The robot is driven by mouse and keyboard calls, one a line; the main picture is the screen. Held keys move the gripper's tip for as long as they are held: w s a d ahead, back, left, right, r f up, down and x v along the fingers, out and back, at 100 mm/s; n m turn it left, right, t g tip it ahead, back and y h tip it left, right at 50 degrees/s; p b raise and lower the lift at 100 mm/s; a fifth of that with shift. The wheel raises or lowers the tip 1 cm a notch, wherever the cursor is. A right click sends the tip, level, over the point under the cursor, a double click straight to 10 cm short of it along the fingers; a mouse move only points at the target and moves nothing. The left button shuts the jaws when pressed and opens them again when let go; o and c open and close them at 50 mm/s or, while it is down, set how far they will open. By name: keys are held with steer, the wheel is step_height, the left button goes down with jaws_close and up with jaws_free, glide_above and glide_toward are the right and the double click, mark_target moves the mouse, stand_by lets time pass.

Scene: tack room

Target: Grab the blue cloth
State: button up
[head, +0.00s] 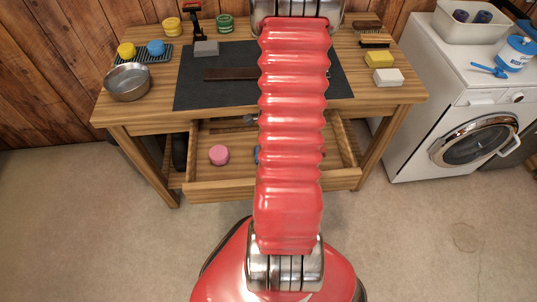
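A small rounded blue piece (156,47), which may be the blue cloth, lies on a dark striped mat (133,60) at the back left of the wooden table. A rounded yellow piece (126,50) sits just left of it. Another bit of blue (257,155) shows in the open drawer, mostly hidden behind my arm, so I cannot tell what it is. My red arm reaches up the middle of the view over the table. My gripper is out of view, beyond the top edge.
A metal bowl (128,82) stands in front of the striped mat. The open drawer (230,190) juts out from the table and holds a pink round piece (218,155). Yellow and white blocks (388,77) lie at right. A washing machine (470,110) stands right of the table.

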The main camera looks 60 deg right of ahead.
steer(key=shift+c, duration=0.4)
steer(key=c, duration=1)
